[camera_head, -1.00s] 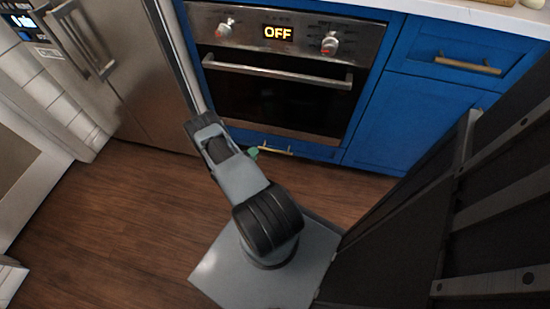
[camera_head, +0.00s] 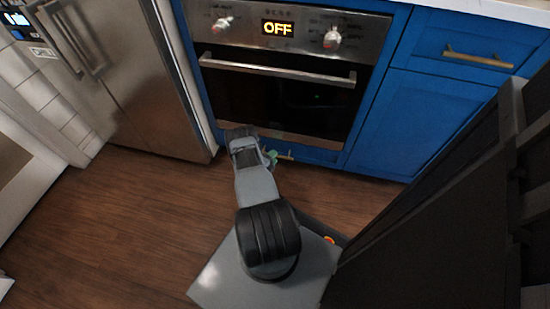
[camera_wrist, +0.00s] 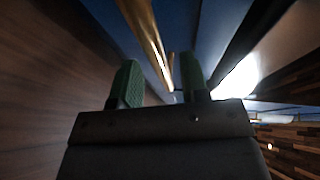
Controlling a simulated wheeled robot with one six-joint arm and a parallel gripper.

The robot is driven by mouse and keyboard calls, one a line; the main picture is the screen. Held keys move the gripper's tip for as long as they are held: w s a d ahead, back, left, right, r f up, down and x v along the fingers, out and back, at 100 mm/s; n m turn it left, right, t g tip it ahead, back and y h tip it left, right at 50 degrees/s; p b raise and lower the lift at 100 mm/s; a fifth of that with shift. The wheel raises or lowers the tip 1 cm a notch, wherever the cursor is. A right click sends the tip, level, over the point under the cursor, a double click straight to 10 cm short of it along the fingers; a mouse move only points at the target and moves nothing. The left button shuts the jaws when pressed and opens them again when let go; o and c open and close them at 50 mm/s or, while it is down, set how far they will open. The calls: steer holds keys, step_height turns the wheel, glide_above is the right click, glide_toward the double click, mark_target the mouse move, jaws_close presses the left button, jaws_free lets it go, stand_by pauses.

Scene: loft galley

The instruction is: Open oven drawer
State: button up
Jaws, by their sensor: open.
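The oven (camera_head: 280,105) is built into blue cabinetry, with its glass door shut. Below it is the blue oven drawer (camera_head: 318,155), flush and closed, with a brass bar handle (camera_head: 286,157) partly hidden by my arm. My gripper (camera_head: 270,158) is low in front of the drawer at the left part of that handle. In the wrist view my gripper (camera_wrist: 161,82) is open, its two green fingers apart. The brass handle (camera_wrist: 146,38) runs lengthwise through the gap between them in the picture. I cannot tell whether either finger touches it.
A steel fridge (camera_head: 140,85) stands left of the oven. The oven's own bar handle (camera_head: 280,72) is above my gripper. A blue cabinet (camera_head: 430,115) is at the right. Wooden floor (camera_head: 130,215) is clear at the left.

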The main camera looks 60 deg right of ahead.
steer(key=shift+s+d+f, duration=0.1)
steer(key=shift+d+f, duration=0.05)
steer(key=shift+d, duration=0.9)
jaws_close()
